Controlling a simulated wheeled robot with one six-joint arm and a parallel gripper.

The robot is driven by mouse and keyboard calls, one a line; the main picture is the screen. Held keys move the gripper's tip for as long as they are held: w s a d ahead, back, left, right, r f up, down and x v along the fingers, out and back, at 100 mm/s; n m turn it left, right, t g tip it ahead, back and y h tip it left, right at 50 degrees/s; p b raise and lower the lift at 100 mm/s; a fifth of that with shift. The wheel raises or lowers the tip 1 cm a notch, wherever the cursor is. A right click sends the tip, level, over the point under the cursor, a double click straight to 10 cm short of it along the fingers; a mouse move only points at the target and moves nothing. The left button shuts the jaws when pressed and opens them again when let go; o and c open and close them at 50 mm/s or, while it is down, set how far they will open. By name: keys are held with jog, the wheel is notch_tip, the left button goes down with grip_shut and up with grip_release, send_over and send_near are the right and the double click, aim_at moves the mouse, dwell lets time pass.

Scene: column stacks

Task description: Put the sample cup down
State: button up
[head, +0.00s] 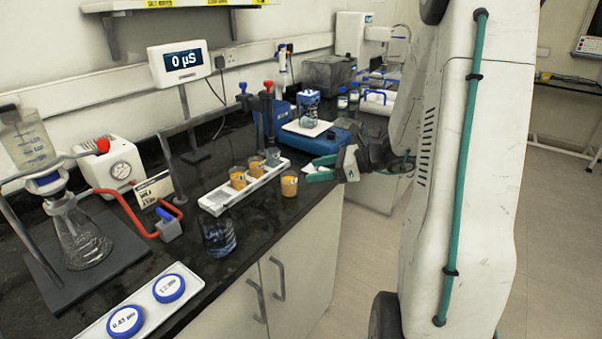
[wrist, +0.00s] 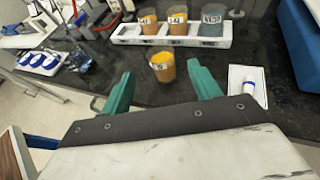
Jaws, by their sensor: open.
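An orange sample cup (head: 289,184) with a white label stands upright on the black bench, just outside the white rack (head: 213,207). In the wrist view the cup (wrist: 162,69) stands ahead of and between the spread fingertips, with dark bench visible around it. My gripper (head: 313,171) has green fingers and is open and empty, to the right of the cup in the head view; it also shows in the wrist view (wrist: 160,76). The rack (wrist: 126,40) holds two orange cups (wrist: 178,20) and a grey one (wrist: 212,22).
A blue device (head: 318,138) stands behind. Bare bench surrounds the loose cup.

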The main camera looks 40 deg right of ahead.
jog(key=s+a+r+n+g, duration=0.4)
jog(key=s+a+n, duration=0.1)
jog(key=a+n, duration=0.25)
jog(key=s+a+r+n+g, duration=0.35)
jog(key=s+a+n, duration=0.2)
jog(key=a, duration=0.35)
jog(key=s+a+r+n+g+h, duration=0.2)
jog(key=s+n+h, duration=0.7)
jog(key=s+n, duration=0.5)
jog(key=shift+s+a+r+n, duration=0.4)
jog(key=shift+a+r+n, duration=0.15)
jog(key=shift+a, duration=0.1)
